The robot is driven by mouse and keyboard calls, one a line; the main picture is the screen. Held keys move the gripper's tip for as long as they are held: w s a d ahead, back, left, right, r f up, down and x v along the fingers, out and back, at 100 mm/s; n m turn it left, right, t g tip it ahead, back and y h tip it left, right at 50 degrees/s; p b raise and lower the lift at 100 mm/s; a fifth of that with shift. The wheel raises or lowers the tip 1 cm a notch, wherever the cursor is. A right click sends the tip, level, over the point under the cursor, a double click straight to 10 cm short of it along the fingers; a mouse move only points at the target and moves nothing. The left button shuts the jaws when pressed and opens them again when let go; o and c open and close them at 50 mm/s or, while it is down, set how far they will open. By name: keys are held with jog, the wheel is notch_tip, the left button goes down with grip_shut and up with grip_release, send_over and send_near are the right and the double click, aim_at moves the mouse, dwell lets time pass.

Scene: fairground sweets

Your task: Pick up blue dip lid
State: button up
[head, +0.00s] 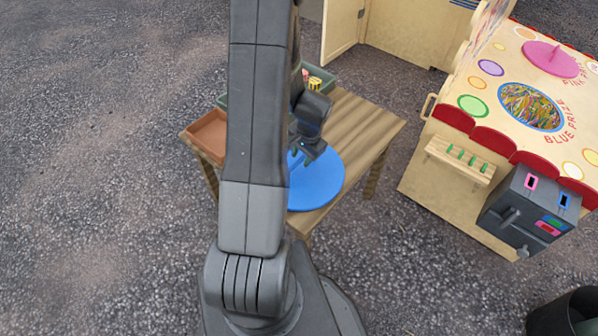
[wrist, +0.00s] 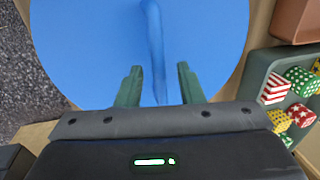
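The blue dip lid (head: 322,187) is a flat round disc lying on the slatted wooden table, partly hidden by my arm in the head view. In the wrist view the lid (wrist: 85,45) fills most of the picture, with a raised narrow blue ridge (wrist: 154,40) running across its middle. My gripper (head: 304,154) is over the lid's far part. In the wrist view my gripper (wrist: 160,86) is open, with its two green fingers apart and the ridge's near end between them. The fingers do not appear to touch the ridge; their height above the lid is hard to tell.
A brown tray (head: 208,133) and a green tray (wrist: 262,72) of patterned boxes stand on the table (head: 366,120). The stall at right has an opening marked BLUE PRIZE (head: 530,106), a pink lid (head: 550,58) and a grey machine (head: 520,215). Gravel at left is clear.

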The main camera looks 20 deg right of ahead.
aim_at(299, 167)
notch_tip(299, 167, down, 3)
jog(key=shift+w+a+r, duration=0.15)
jog(key=shift+r, duration=0.05)
jog(key=shift+c, duration=0.4)
jog(key=shift+r, duration=0.1)
grip_shut()
